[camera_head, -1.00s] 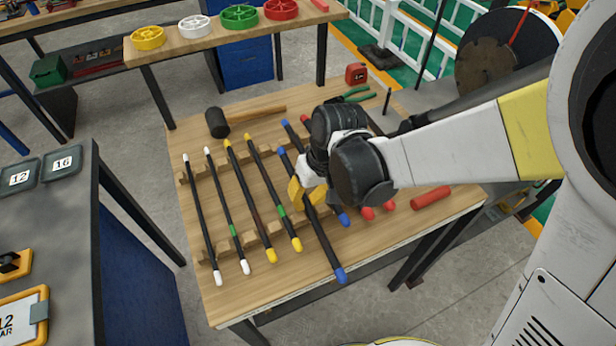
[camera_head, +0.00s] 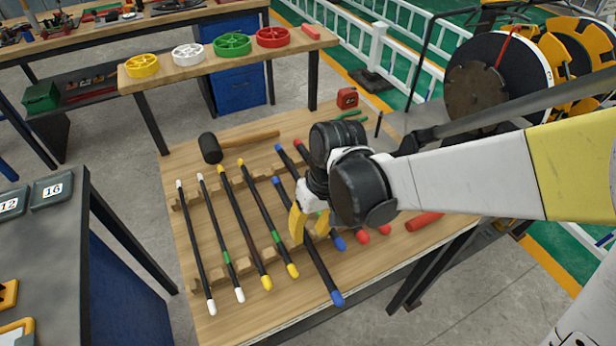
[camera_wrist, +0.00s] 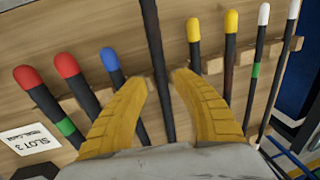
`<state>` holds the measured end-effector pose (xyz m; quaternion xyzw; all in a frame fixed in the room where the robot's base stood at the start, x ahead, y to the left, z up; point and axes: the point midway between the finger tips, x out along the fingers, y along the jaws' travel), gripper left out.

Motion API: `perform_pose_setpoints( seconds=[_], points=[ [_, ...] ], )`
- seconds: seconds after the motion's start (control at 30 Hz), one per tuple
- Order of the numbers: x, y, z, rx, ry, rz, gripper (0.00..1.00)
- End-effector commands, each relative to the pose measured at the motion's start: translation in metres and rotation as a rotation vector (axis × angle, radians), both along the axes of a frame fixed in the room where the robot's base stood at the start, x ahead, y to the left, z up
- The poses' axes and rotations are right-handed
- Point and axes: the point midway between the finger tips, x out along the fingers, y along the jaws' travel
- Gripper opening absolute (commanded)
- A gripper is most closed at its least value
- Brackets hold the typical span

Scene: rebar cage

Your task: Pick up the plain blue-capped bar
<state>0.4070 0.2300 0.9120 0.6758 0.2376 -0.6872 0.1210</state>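A dark bar with blue caps (camera_head: 322,270) lies on the wooden rack at the table, its near end reaching farthest toward the front edge. It looks plain where it shows. My gripper (camera_head: 308,234) is over its middle with yellow fingers pointing down. In the wrist view my gripper (camera_wrist: 160,84) is open, with the bar's dark shaft (camera_wrist: 153,35) between the fingertips and small gaps beside it. The shaft's caps are out of that view. A second blue-capped bar (camera_wrist: 111,62) lies just left of the left finger; its middle is hidden by my gripper in the head view.
Two yellow-capped bars (camera_head: 249,222) and two white-capped bars (camera_head: 195,250) lie to the left. Red-capped bars (camera_wrist: 73,79) lie on the other side, near a SLOT 3 label (camera_wrist: 30,140). A mallet (camera_head: 211,148) and a red tape measure (camera_head: 347,97) are behind.

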Motion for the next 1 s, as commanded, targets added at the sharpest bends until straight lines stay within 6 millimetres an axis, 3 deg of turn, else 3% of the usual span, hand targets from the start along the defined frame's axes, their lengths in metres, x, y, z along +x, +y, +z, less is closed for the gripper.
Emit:
perform_pose_setpoints(
  seconds=[0.2,0.4,0.6,1.0],
  points=[
    [0.012,-0.001,0.049,0.030,-0.052,-0.009,0.38],
    [0.024,0.002,0.078,0.052,-0.094,-0.014,0.38],
    [0.029,0.003,0.090,0.060,-0.108,-0.015,0.38],
    [0.028,0.004,0.090,0.050,-0.097,-0.036,0.43]
  ],
)
